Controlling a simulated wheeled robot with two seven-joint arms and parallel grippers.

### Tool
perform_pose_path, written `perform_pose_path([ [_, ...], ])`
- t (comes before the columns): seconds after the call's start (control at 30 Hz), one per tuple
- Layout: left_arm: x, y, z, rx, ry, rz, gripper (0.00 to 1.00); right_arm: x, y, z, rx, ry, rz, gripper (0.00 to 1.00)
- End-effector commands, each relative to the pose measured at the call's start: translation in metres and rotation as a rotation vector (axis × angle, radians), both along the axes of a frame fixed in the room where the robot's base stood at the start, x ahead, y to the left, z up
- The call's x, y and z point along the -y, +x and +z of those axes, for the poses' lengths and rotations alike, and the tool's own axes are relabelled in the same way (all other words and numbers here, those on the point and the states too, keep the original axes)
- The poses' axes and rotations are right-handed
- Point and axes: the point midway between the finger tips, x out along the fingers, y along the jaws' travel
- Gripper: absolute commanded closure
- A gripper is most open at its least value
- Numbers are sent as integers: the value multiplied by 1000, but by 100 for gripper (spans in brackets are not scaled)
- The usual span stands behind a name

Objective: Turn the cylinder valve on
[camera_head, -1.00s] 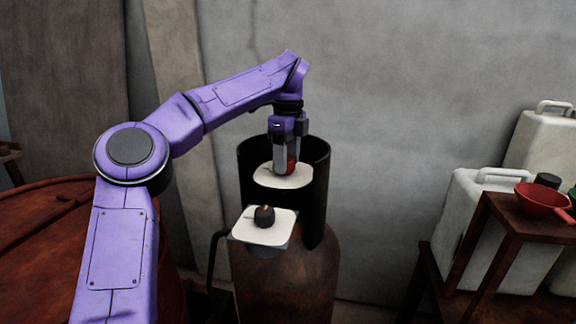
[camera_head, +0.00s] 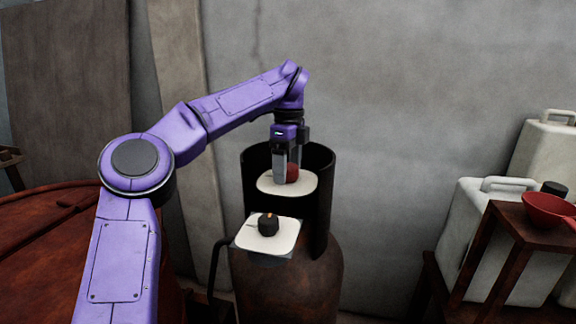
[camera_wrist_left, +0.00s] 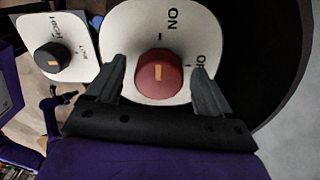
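The cylinder (camera_head: 300,285) is rusty brown with a dark open collar (camera_head: 318,200) around its top. Inside the collar is a white plate (camera_head: 307,188) bearing a red valve knob (camera_head: 292,173). In the left wrist view, the red knob (camera_wrist_left: 157,72) has a short orange mark, with ON printed above it and OFF to its right. I cannot tell exactly which label the mark points to. My left gripper (camera_head: 287,180) comes down from above. Its fingers (camera_wrist_left: 155,75) are open on either side of the knob, with gaps showing. My right gripper is not in view.
A second white plate (camera_head: 285,238) with a black knob (camera_head: 268,224) sits in front of the collar. A rusty vat (camera_head: 40,250) is at left. White jugs (camera_head: 465,215) and a red funnel (camera_head: 547,208) on a brown stand (camera_head: 500,250) are at right. A wall is behind.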

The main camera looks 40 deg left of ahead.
Motion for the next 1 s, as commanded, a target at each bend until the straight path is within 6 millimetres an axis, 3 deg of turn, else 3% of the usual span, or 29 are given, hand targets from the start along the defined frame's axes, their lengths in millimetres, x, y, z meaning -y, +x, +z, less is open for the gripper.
perform_pose_path([
  [0.17,1,1,6,1,0,-2,19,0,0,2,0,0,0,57],
  [0.5,-3,2,84,3,1,3,19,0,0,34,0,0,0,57],
  [0.6,-4,2,99,-1,-1,3,19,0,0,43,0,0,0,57],
  [1.0,-5,2,105,1,-3,1,19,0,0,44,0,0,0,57],
])
